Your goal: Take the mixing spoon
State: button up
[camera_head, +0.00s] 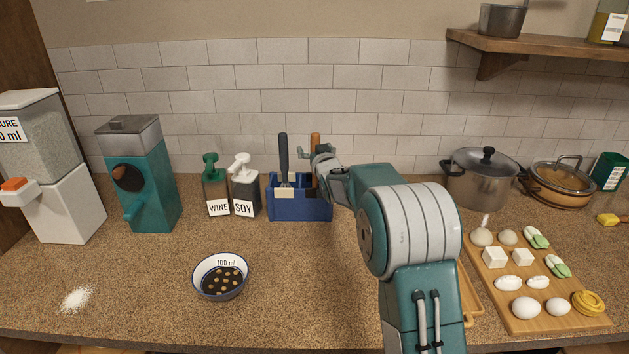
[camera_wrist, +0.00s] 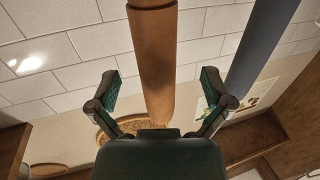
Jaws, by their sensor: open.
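A blue utensil holder (camera_head: 301,208) stands against the tiled wall. It holds a utensil with a wooden handle (camera_head: 315,141) and one with a dark handle (camera_head: 283,153). The lower ends are mostly hidden, so I cannot tell for sure which is the mixing spoon. My gripper (camera_head: 322,158) is at the wooden handle, above the holder's right side. In the wrist view my gripper (camera_wrist: 160,78) is open, with the wooden handle (camera_wrist: 153,55) between its fingers and no finger visibly touching it. The dark handle (camera_wrist: 258,48) passes outside the right finger.
Wine (camera_head: 216,190) and soy (camera_head: 244,188) pump bottles stand close to the holder's left. A bowl (camera_head: 220,292) of dark liquid sits in front. A pot (camera_head: 482,184) and a food board (camera_head: 510,318) are at the right. The counter before the holder is clear.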

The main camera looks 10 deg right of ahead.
grip_shut()
jog(key=shift+r, duration=0.15)
jog(key=shift+r, duration=0.3)
dwell(0.3)
jog(key=shift+r, duration=2.6)
jog(key=shift+r, duration=2.5)
